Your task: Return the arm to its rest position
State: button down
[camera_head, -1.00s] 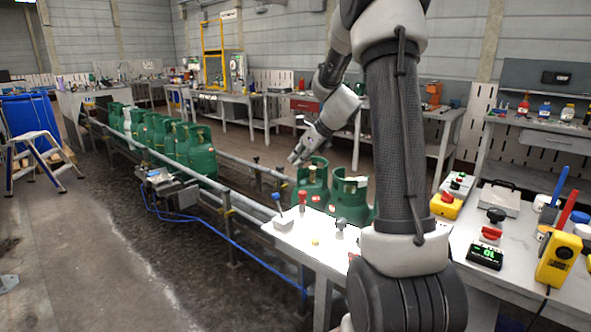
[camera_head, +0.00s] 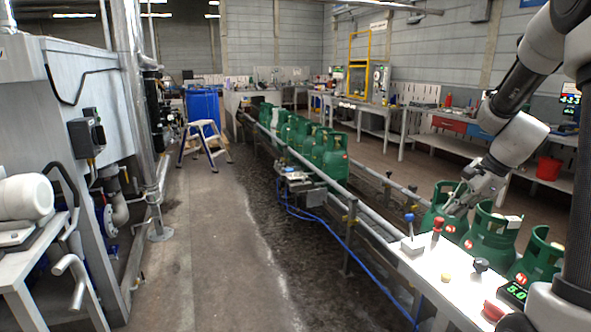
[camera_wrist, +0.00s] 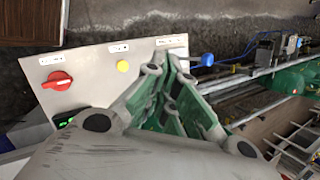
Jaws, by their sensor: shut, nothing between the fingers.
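My arm comes in at the right of the head view and bends down to my gripper (camera_head: 455,205). The gripper is shut and empty. In the head view it overlaps the top of the nearest-left green gas cylinder (camera_head: 436,222) of the group beside the control panel; I cannot tell if it touches. In the wrist view the closed fingers (camera_wrist: 176,62) point toward the edge of the panel (camera_wrist: 95,75), with green showing around them. More green cylinders (camera_head: 490,238) stand upright to the right, the nearest one (camera_head: 540,258) partly behind my arm.
A conveyor (camera_head: 345,200) with a row of green cylinders (camera_head: 330,155) runs toward the back. The control panel (camera_head: 420,262) has blue and red levers. A grey machine (camera_head: 85,130) stands left, and a step stool (camera_head: 205,145) farther back. The floor between is clear.

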jog(key=s+a+r+n+h, duration=0.1)
jog(key=s+a+r+n, duration=0.2)
jog(key=s+n, duration=0.6)
jog(key=s+a+r+n+t+h, duration=0.1)
jog(key=s+a+r+n, duration=0.3)
jog(key=s, duration=1.2)
notch_tip(320, 180, up, 4)
jog(key=n+h, duration=0.1)
jog(key=n, duration=0.4)
jog(key=shift+s+h, duration=0.3)
jog(key=shift+s, duration=0.1)
jog(key=shift+d+f, duration=0.1)
